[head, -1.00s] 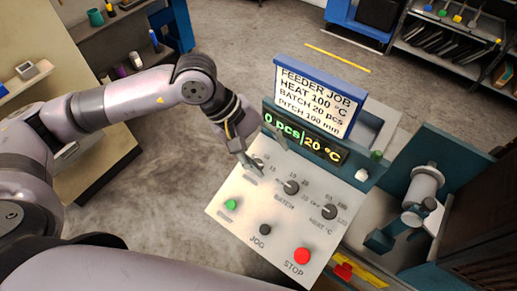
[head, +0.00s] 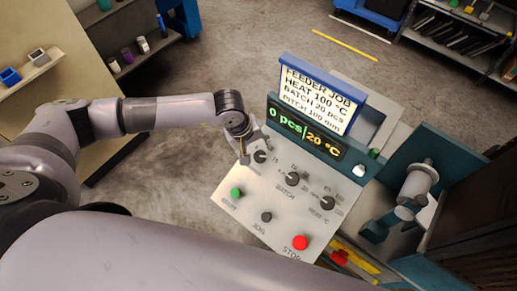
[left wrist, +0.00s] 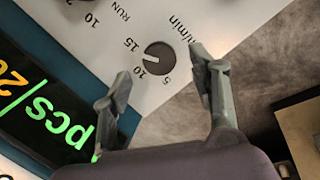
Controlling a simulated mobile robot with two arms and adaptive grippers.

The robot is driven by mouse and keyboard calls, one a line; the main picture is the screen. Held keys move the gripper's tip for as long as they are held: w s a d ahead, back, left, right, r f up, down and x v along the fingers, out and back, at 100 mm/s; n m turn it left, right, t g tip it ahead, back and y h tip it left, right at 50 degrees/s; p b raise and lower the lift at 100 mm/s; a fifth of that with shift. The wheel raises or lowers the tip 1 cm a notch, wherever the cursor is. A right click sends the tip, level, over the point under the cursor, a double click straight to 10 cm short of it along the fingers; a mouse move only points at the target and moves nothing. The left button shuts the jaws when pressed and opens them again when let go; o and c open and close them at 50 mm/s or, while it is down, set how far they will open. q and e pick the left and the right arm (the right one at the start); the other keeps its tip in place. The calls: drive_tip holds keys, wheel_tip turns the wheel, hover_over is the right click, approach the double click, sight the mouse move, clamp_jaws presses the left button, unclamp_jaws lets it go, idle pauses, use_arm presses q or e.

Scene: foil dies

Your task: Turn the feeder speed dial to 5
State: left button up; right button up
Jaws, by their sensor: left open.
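The feeder speed dial (head: 260,157) is a dark round knob at the upper left of the pale, sloping control panel (head: 240,211). It also shows in the left wrist view (left wrist: 160,56), where its white pointer mark points between the printed 10 and 15. My left gripper (head: 254,150) is open at this dial. In the left wrist view, the fingers (left wrist: 160,65) stand on either side of the dial with gaps, and nothing is held. Contact with the panel cannot be told. My right gripper is not in view.
Batch dial (head: 292,179) and heat dial (head: 327,202) sit to the right. A green button (head: 236,192), dark jog button (head: 266,217) and red stop button (head: 300,242) lie below. The display (head: 305,134) and job sign (head: 319,95) stand behind. Machinery (head: 412,190) is at right.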

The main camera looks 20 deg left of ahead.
sight(259, 155)
use_arm(q)
drive_tip(key=shift+p+x, duration=0.35)
drive_tip(key=shift+x, duration=1.45)
drive_tip(key=shift+c, duration=0.3)
drive_tip(key=c, duration=1.1)
